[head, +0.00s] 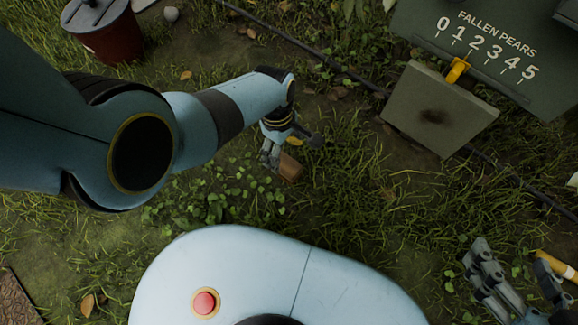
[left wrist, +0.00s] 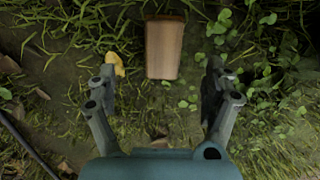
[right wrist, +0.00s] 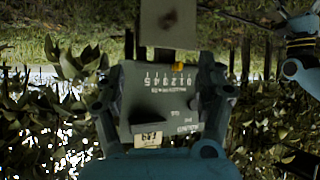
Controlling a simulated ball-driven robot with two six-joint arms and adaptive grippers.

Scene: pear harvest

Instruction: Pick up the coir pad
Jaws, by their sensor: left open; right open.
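A small brown block, which looks like the coir pad (head: 289,168), lies on the grass just beyond my left gripper (head: 288,150). In the left wrist view the brown block (left wrist: 164,48) is upright in the picture, centred between the two open fingers (left wrist: 162,78) and ahead of their tips. No finger visibly touches it. My right gripper (head: 516,272) is open and empty at the lower right of the head view. In the right wrist view its open fingers (right wrist: 160,90) frame the sign board, with nothing held.
The fallen pears counter board (head: 480,50) and a grey square plate (head: 438,110) stand at the upper right. A red bucket (head: 110,38) is at the upper left. A dark hose (head: 300,48) crosses the ground. A yellow scrap (left wrist: 115,63) lies near a left fingertip.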

